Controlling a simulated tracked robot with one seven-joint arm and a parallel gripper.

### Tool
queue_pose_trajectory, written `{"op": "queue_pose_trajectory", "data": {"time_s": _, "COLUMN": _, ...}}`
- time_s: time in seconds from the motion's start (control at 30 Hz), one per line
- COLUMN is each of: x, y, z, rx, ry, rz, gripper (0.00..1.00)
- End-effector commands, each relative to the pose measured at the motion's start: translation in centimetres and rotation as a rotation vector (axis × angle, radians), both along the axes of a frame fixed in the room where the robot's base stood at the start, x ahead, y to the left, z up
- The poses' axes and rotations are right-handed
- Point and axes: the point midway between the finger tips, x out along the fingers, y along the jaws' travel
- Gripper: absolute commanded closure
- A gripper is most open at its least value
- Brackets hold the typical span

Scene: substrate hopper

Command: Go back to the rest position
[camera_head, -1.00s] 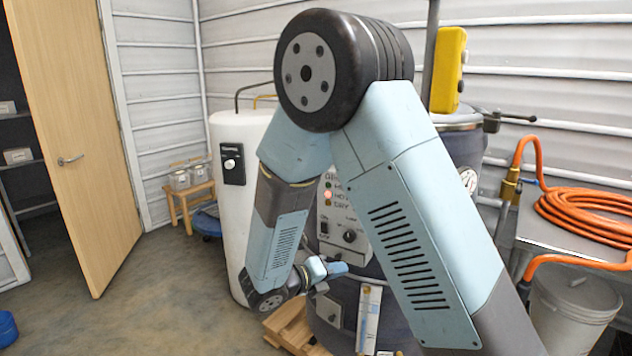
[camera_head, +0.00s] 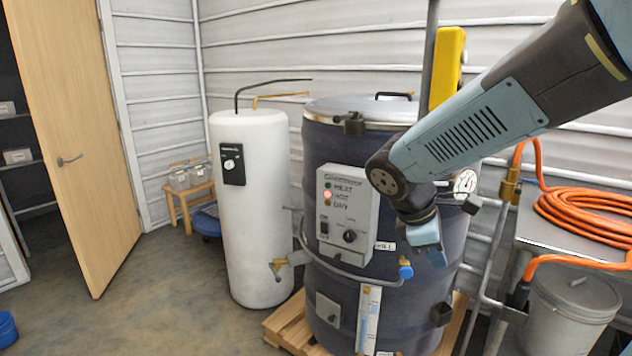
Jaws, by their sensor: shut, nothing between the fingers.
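My gripper (camera_head: 437,258) hangs pointing down at the end of my arm, in front of the right side of the dark hopper drum. It looks small and is shut, with nothing held. My arm reaches in from the upper right corner. The dark hopper (camera_head: 330,150) stands upright on a wooden pallet (camera_head: 287,326), with its lid (camera_head: 350,107) closed on top. Its grey control box (camera_head: 347,215) has a lit red lamp beside "HOT". My forearm and wrist hide part of the drum's right side.
A white tank (camera_head: 255,250) stands left of the hopper. An orange hose (camera_head: 575,212) lies coiled on a metal table at right, above a grey lidded bucket (camera_head: 572,305). A wooden door (camera_head: 85,140) stands open at left. The floor there is mostly clear.

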Motion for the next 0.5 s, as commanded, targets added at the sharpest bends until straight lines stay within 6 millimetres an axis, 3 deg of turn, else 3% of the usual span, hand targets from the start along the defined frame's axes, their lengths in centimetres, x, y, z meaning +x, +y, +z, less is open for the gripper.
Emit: {"op": "queue_pose_trajectory", "data": {"time_s": 0.5, "x": -7.1, "y": -1.3, "z": 5.6, "rx": 0.537, "ry": -0.459, "rz": -0.766, "gripper": 1.00}}
